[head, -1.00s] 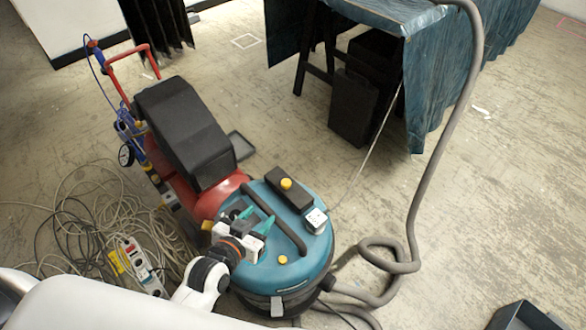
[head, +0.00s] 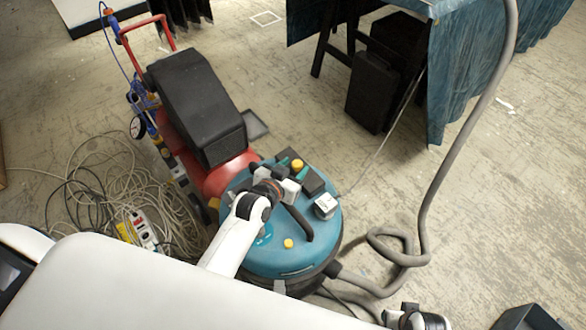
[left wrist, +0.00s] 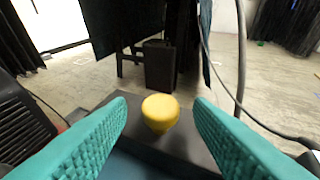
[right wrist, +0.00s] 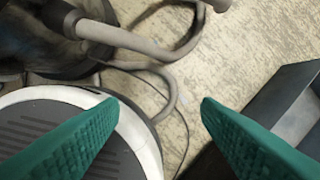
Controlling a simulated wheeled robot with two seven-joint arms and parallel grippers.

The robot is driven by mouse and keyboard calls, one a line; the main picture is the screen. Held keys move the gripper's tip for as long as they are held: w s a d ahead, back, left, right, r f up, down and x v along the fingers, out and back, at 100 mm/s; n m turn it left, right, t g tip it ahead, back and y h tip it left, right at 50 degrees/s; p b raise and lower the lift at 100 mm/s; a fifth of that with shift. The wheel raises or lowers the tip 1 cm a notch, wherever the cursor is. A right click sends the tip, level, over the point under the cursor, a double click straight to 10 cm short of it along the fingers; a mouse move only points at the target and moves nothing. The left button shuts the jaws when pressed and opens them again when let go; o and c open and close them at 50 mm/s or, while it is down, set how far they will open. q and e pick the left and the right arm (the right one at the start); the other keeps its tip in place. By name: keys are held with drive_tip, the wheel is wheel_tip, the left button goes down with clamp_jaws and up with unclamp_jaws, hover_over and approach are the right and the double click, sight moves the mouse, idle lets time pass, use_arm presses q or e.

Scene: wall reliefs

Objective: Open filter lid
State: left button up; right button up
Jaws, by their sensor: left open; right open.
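The vacuum cleaner's round teal lid (head: 262,262) has a black handle (head: 299,224) across it. A black box on the lid (head: 314,184) carries a yellow knob (head: 297,165). A second yellow knob (head: 288,243) sits near the lid's front. My left gripper (head: 292,170) is open over the lid, at the black box. In the left wrist view, the yellow knob (left wrist: 160,112) shows between and just beyond the open teal fingers; I see no contact. My right gripper (right wrist: 158,105) is open and empty; part of it shows at the bottom of the head view.
A grey hose (head: 424,215) loops on the floor and rises at the right. A red-framed compressor (head: 200,100) stands close behind the vacuum. Tangled cables (head: 100,205) lie at left, a dark bin (head: 528,317) at lower right. A cloth-covered table (head: 462,75) stands behind.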

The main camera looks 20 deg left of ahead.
use_arm(q)
drive_tip(key=shift+w, duration=0.1)
clamp_jaws()
idle(0.3)
